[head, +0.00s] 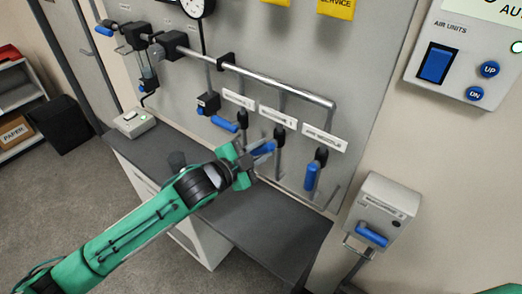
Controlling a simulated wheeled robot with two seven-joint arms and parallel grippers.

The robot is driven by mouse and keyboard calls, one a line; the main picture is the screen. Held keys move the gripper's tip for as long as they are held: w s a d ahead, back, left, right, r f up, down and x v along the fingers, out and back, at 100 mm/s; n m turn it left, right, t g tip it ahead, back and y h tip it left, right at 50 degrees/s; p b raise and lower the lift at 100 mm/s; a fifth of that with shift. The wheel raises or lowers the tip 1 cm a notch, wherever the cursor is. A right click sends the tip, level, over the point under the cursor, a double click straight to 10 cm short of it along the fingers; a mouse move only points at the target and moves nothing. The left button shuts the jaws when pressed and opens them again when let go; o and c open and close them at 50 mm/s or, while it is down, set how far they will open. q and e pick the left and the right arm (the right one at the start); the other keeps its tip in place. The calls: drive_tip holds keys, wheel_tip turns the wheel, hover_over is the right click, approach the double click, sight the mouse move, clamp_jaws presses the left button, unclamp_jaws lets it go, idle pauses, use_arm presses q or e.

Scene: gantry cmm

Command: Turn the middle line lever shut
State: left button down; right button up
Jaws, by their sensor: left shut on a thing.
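The middle line lever (264,149) is blue and sits below the black valve body (279,133) under the middle white label. It points left and a little down from the valve. My left gripper (257,154) is shut on this lever, and its fingers hide part of it. The left line lever (224,124) is blue and also points left from its valve. The right line lever (311,177) is blue and hangs down, along its pipe. My right gripper is not in view.
A metal pipe (270,78) runs across the grey panel (350,100) above the levers. A dark bench top (265,220) lies below. A grey box with a blue handle (372,236) stands at the right. A switch box (450,63) is at upper right.

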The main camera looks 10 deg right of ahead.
use_arm(q)
drive_tip(key=shift+w+a+r+m+t+y+p, duration=0.1)
drive_tip(key=shift+r+m+t+y+p, duration=0.2)
drive_tip(key=shift+m+p, duration=0.65)
drive_tip(key=shift+r+m+t+y+p, duration=0.15)
drive_tip(key=shift+r+m+y+p, duration=0.15)
drive_tip(key=shift+m, duration=1.15)
drive_tip(key=shift+w+a+r+m+t+y+p, duration=0.1)
drive_tip(key=shift+r+m+t+y+p, duration=0.2)
drive_tip(key=shift+m+p, duration=0.65)
drive_tip(key=shift+m, duration=0.45)
drive_tip(key=c, duration=1.2)
unclamp_jaws()
drive_tip(key=shift+c, duration=0.2)
drive_tip(key=shift+s, duration=0.1)
